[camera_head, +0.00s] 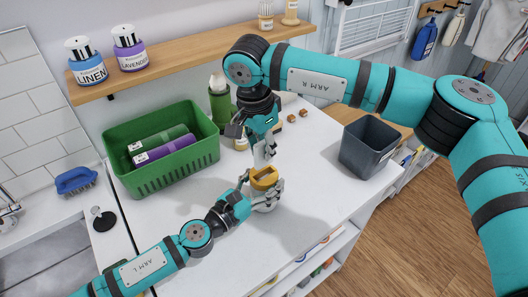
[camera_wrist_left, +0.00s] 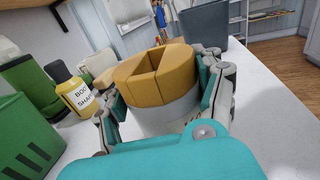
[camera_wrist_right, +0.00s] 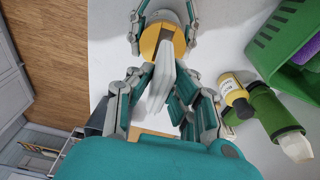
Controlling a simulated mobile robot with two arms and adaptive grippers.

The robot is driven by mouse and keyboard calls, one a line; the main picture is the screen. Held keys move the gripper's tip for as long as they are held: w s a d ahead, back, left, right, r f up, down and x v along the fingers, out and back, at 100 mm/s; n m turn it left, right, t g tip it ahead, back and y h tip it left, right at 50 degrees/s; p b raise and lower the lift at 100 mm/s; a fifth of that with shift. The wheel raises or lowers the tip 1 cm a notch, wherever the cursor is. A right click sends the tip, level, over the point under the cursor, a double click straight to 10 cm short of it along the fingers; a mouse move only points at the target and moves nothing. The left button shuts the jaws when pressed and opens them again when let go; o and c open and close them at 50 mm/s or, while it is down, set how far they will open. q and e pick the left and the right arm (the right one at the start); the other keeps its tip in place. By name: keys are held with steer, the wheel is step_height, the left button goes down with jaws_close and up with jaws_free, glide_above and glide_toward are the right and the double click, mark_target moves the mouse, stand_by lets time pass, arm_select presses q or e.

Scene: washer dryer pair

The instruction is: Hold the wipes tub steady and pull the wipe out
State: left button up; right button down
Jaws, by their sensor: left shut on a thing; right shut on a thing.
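The wipes tub has a white body and a yellow lid (camera_head: 264,177), and stands upright on the white worktop. My left gripper (camera_head: 262,187) is shut around its body, one finger on each side. In the left wrist view the lid (camera_wrist_left: 155,70) shows a dark slot with no wipe visible in it. My right gripper (camera_head: 263,154) is above the tub, pointing down. In the right wrist view it is shut on a pale wipe (camera_wrist_right: 159,90), which overlaps the lid (camera_wrist_right: 163,42) in that view.
A green basket (camera_head: 165,175) with rolled items stands at left. A green bottle (camera_head: 219,100) and a yellow bottle (camera_wrist_left: 74,91) stand behind the tub. A dark grey bin (camera_head: 369,147) is at right. The worktop in front is clear.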

steer(key=shift+r, duration=2)
arm_select(q)
steer(key=o, duration=1.4)
steer(key=v, duration=1.2)
steer(key=shift+s, duration=0.1)
